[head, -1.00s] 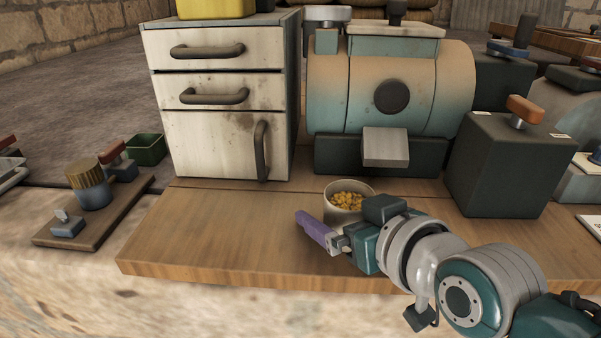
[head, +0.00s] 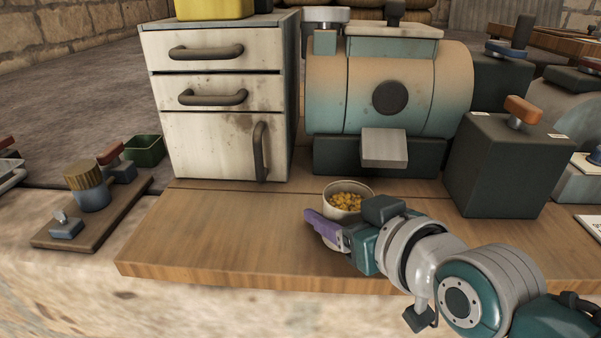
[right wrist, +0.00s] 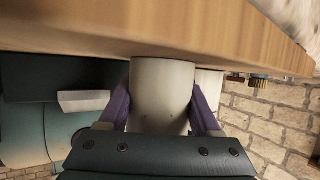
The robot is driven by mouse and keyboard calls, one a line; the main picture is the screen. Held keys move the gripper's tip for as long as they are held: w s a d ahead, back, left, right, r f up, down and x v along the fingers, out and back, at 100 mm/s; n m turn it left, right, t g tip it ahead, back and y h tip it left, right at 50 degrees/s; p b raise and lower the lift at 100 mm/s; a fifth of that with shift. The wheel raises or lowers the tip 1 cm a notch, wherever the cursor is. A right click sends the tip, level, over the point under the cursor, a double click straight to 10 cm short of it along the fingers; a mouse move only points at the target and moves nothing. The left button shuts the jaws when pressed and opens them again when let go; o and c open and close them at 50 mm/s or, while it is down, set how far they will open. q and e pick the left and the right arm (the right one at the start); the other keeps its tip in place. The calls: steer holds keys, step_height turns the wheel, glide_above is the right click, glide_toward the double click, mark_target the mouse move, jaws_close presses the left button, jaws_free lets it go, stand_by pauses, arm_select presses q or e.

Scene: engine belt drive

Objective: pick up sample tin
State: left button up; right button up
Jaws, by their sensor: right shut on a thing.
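The sample tin (head: 357,188) is a pale, round, open-topped tin with yellow-orange bits inside. It stands upright on the wooden bench top in the head view, in front of the teal and tan machine. My right gripper (head: 322,222) has its purple fingers at the tin's near side. In the right wrist view the tin (right wrist: 162,92) sits between the two fingers of my right gripper (right wrist: 162,105), with one finger against each side. The tin's lower front is hidden by my gripper in the head view. My left gripper is not in view.
The wooden bench top (head: 220,235) is clear to the left of the tin. A white drawer cabinet (head: 215,130), the machine (head: 345,90) and a dark box (head: 505,165) stand behind and right. A small board with knobs (head: 95,215) and a green bin (head: 146,150) are left.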

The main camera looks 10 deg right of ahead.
step_height(320, 180, up, 20)
steer(key=p, duration=0.8)
